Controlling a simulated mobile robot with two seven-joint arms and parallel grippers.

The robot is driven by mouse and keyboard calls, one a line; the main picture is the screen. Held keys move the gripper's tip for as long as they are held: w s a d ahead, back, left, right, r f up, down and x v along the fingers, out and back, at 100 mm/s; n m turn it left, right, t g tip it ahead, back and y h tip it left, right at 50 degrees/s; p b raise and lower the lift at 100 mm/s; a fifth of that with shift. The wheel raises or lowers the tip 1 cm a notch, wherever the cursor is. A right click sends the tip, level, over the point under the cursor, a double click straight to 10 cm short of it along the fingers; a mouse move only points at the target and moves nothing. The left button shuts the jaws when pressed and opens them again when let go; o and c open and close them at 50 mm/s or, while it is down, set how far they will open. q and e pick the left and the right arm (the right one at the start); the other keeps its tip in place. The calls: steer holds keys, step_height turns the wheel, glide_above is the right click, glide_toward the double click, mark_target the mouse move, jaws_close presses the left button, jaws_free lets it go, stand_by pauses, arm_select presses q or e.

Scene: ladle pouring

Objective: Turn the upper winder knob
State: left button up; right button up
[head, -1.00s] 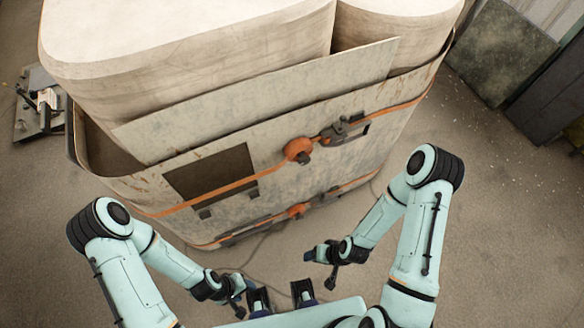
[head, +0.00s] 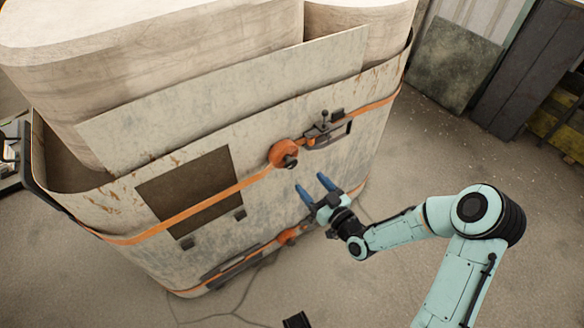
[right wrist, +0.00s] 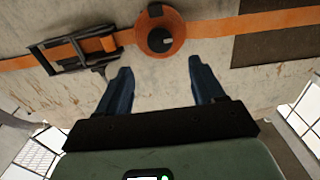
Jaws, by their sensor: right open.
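The upper winder knob (head: 290,161) is a dark knob on a round orange winder (head: 281,152), set on the upper orange strap (head: 215,194) around the rusty container (head: 110,212). In the right wrist view the knob (right wrist: 160,40) shows beyond the gripper, between the fingers' directions. My right gripper (head: 315,189) is open and empty, a little below and right of the knob in the head view. Its blue fingers (right wrist: 158,75) point toward the container wall, apart from the knob. My left gripper is not in view.
A dark buckle (head: 326,130) sits on the strap right of the winder; it also shows in the right wrist view (right wrist: 75,50). A lower orange winder (head: 287,237) is partly hidden below. Dark panels (head: 525,75) lean at the back right.

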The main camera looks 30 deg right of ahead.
mark_target(293, 164)
arm_select(q)
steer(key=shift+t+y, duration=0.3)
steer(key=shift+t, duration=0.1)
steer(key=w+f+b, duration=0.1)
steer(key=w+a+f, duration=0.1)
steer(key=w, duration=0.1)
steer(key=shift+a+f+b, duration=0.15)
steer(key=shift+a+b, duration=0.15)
steer(key=shift+b, duration=0.05)
arm_select(e)
steer(key=w, duration=0.9)
steer(key=shift+w+a, duration=0.2)
steer(key=shift+a, duration=0.2)
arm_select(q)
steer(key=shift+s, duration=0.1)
arm_select(e)
steer(key=c, duration=1)
